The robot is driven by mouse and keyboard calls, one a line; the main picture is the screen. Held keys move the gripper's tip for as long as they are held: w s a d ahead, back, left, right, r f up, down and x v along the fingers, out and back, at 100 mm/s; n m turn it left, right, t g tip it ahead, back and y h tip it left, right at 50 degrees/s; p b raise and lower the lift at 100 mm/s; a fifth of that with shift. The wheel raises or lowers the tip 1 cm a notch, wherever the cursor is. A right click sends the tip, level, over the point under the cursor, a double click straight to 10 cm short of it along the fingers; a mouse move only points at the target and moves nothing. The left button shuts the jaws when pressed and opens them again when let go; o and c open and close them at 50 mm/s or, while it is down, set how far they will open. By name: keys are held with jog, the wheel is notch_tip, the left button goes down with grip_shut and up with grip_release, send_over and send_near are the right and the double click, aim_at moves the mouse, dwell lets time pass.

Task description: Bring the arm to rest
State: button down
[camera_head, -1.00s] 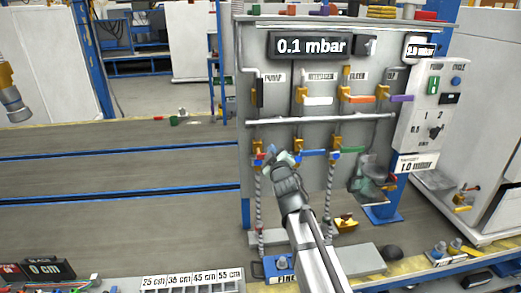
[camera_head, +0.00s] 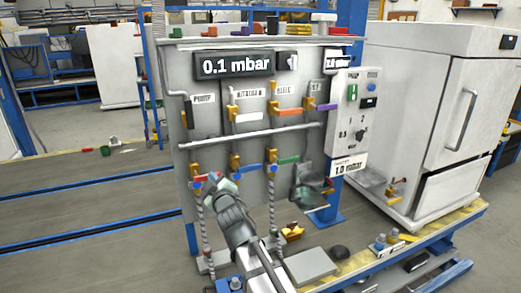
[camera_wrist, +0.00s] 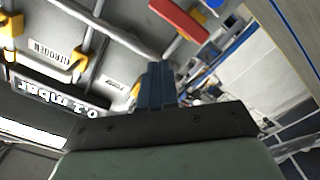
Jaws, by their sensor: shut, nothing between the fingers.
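My gripper (camera_head: 212,181) is in front of the lower left part of the grey valve panel (camera_head: 215,138) in the head view. Its blue fingers are together and empty in the wrist view (camera_wrist: 160,84). The fingertips appear close to the red-handled valve (camera_head: 204,177) at the panel's lower left; I cannot tell whether they touch it. In the wrist view a red handle (camera_wrist: 178,18) lies beyond the fingers, apart from them. My arm reaches up from the bottom of the head view and hides part of the lower panel.
A pressure display (camera_head: 234,65) reads 0.1 mbar. A blue handle (camera_head: 249,169) and a green handle (camera_head: 288,160) sit right of my gripper. A yellow item (camera_head: 292,232) stands below the panel. A white cabinet (camera_head: 405,110) stands to the right. The grey conveyor surface (camera_head: 90,190) at left is largely clear.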

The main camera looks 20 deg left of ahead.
jog(key=s+d+f+m+g+h, duration=0.35)
jog(key=d+f, duration=0.55)
jog(key=f, duration=0.4)
jog(key=s+d+f+m+g+h, duration=0.4)
jog(key=d+f, duration=0.4)
jog(key=f, duration=0.6)
jog(key=s+d+f+m+g+h, duration=0.3)
jog(key=s+d+f+g+h, duration=0.15)
jog(key=d+f, duration=0.65)
jog(key=s+d+f+m+g+h, duration=0.15)
jog(key=s+d+f, duration=0.25)
jog(key=d+f, duration=0.4)
jog(key=s+d+f+m+g+h, duration=0.1)
jog(key=s+d+f+g, duration=0.1)
jog(key=s+d+f, duration=0.5)
jog(key=s+d+f+m+g+y, duration=0.1)
jog(key=s+d+f+m+g, duration=0.1)
jog(key=s+d+f, duration=0.3)
jog(key=s+d+f+m+g, duration=0.2)
jog(key=s+d+f, duration=0.3)
jog(key=s+d, duration=0.3)
jog(key=d+m, duration=0.1)
jog(key=d, duration=0.3)
jog(key=shift+f+y, duration=0.3)
jog(key=shift+y, duration=0.05)
